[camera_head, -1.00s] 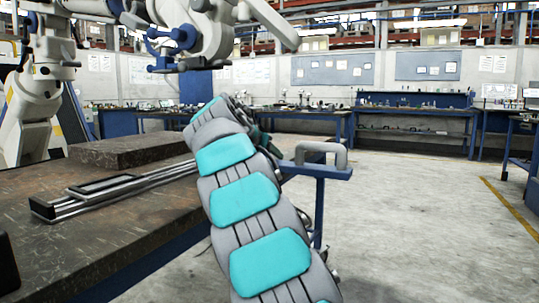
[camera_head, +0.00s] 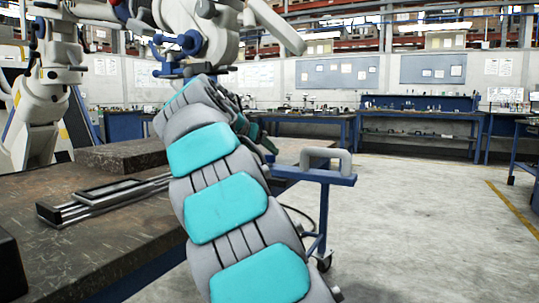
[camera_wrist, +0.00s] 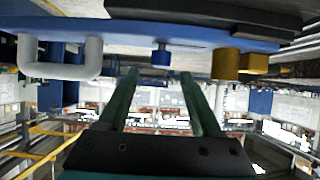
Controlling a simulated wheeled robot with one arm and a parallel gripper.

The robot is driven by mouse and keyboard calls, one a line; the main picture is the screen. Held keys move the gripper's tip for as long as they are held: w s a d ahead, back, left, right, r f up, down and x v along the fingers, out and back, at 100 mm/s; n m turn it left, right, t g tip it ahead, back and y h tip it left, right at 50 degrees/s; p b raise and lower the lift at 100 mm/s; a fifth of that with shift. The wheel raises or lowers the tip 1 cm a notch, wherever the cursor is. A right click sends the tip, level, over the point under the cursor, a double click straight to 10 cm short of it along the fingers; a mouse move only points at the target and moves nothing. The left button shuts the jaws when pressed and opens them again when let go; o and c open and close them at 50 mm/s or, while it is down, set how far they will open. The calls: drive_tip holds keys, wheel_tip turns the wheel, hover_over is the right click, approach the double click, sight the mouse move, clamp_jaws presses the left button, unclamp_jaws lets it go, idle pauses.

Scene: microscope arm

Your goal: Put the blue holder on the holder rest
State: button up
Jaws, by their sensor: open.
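My gripper (camera_wrist: 160,76) is open in the wrist view, its two green fingers apart with nothing between them. A small blue peg-like piece (camera_wrist: 161,56), probably the blue holder, hangs down in that inverted picture from a blue surface, beyond the fingertips and roughly between them. I cannot tell for sure which thing is the holder rest. A grey U-shaped bar (camera_wrist: 60,58) is left of the peg and a yellow block (camera_wrist: 226,64) is right of it. In the head view my arm largely hides the gripper, and the peg does not show.
A blue stand on castors (camera_head: 335,179) carries the grey U-shaped bar (camera_head: 326,158), right of my arm. A dark workbench (camera_head: 70,235) with metal rails (camera_head: 100,200) lies to the left. A white machine with blue parts (camera_head: 195,30) hangs above. Floor at right is clear.

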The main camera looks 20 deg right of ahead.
drive_tip(key=v, duration=0.3)
drive_tip(key=shift+s+a+r, duration=0.1)
drive_tip(key=shift+s+a, duration=0.05)
drive_tip(key=shift+a, duration=0.05)
drive_tip(key=s+d+f+n+g+y, duration=0.1)
drive_tip(key=s+f+n+g+y, duration=0.25)
drive_tip(key=s+f, duration=1.3)
drive_tip(key=s+a+f+n+g+y, duration=0.2)
drive_tip(key=s+a+f, duration=0.2)
drive_tip(key=s+f, duration=0.4)
drive_tip(key=s+a+f+n+g+y, duration=0.2)
drive_tip(key=s+a+f, duration=0.2)
drive_tip(key=s+f, duration=0.4)
drive_tip(key=s+a+f+n+g+y, duration=0.2)
drive_tip(key=s+a+f, duration=0.3)
drive_tip(key=s, duration=0.8)
wheel_tip(320, 180, down, 3)
drive_tip(key=shift+f+n, duration=0.1)
drive_tip(key=shift+n, duration=0.35)
